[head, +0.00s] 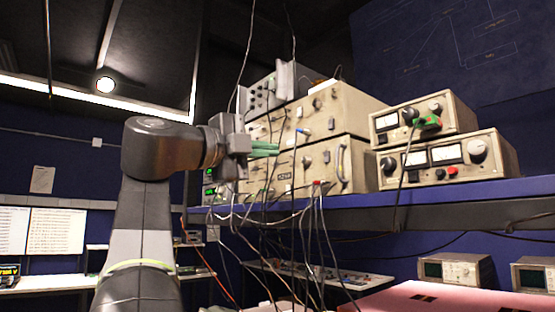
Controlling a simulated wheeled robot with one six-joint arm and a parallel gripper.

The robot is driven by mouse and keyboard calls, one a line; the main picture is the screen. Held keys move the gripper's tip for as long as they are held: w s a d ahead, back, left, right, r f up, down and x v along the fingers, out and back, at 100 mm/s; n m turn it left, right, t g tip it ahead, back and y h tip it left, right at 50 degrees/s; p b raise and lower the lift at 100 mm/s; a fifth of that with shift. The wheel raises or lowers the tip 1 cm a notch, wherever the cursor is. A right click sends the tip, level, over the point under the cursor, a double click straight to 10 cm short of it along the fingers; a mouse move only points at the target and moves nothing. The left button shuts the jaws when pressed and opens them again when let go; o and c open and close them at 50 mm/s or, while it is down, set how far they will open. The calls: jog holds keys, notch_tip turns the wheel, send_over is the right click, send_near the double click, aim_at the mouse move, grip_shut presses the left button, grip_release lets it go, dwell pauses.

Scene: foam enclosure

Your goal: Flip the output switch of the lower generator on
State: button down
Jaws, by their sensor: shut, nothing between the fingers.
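Two beige instrument boxes are stacked on the blue shelf. The lower box (318,168) has a handle, knobs and cables on its front; the upper box (322,107) sits directly on it. Two smaller beige units with meters stand to the right, the lower unit (441,165) beneath the upper unit (440,114). I cannot tell which pair is the generators, and no output switch can be made out clearly. My gripper (277,149) has green fingers, is shut and empty, and is in front of the left stack near the seam between its boxes. Contact cannot be told.
Many loose cables (318,235) hang from the left stack over the edge of the blue shelf (440,193). A green and red object (428,122) is at the upper meter unit. Another bench lies below.

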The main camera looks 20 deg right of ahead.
jog(key=shift+w+d, duration=0.1)
jog(key=p, duration=0.5)
send_near(326, 153)
jog(key=x, duration=0.5)
jog(key=shift+w+d+r, duration=0.15)
jog(key=shift+r, duration=0.05)
jog(key=shift+w+d+f+p, duration=0.1)
jog(key=shift+w+d+p, duration=0.25)
jog(key=shift+d, duration=0.25)
jog(key=shift+d+r+y+p, duration=0.15)
jog(key=shift+r+y+p, duration=0.2)
jog(key=shift+p, duration=0.1)
jog(key=shift+r+y+p, duration=0.35)
jog(key=shift+y+p, duration=0.2)
jog(key=shift+p, duration=0.2)
jog(key=shift+f, duration=0.3)
jog(key=shift+s+b, duration=0.15)
jog(key=shift+b, duration=0.25)
